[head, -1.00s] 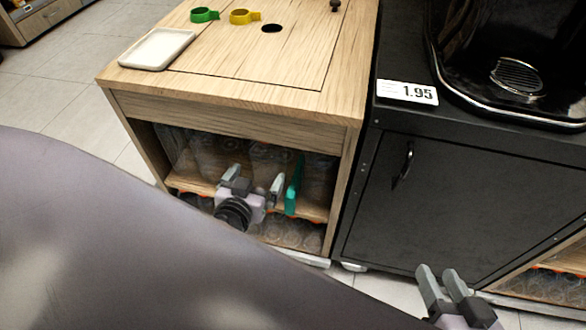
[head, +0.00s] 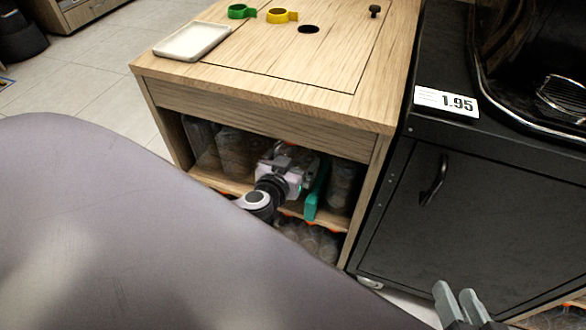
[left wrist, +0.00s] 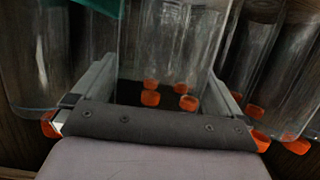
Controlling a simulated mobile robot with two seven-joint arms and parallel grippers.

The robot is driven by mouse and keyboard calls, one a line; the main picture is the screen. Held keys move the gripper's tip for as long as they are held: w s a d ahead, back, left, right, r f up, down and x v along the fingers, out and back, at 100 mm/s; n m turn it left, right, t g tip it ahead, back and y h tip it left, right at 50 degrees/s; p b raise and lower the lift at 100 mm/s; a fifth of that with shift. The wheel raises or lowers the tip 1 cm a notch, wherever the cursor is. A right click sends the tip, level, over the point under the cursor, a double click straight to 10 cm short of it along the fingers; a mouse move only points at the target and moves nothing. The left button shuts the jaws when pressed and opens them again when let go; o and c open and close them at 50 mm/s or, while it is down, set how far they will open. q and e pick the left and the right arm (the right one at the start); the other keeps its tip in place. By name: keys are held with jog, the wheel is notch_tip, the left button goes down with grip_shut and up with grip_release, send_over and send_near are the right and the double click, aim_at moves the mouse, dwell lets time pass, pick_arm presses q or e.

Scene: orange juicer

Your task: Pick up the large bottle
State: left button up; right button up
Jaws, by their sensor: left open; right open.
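Large clear bottles (head: 235,152) stand on the upper shelf of the wooden cabinet. My left gripper (head: 292,152) reaches into this shelf opening, left of a teal divider (head: 316,192). In the left wrist view, one clear bottle (left wrist: 165,42) lies between the open fingers of my left gripper (left wrist: 165,72). I cannot tell whether the fingers touch it. Its far parts run out of the picture, and in the head view the gripper hides it. My right gripper (head: 459,300) is open and empty at the bottom right, in front of the black cabinet.
The wooden cabinet top (head: 330,75) overhangs the shelf. Other bottles (head: 343,185) stand right of the divider, and smaller bottles (head: 310,238) fill the lower shelf. More bottles (left wrist: 285,70) flank the gripper closely. A black cabinet (head: 465,215) stands at the right.

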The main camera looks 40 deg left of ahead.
pick_arm(q)
jog(key=c, duration=0.7)
jog(key=shift+r, duration=0.15)
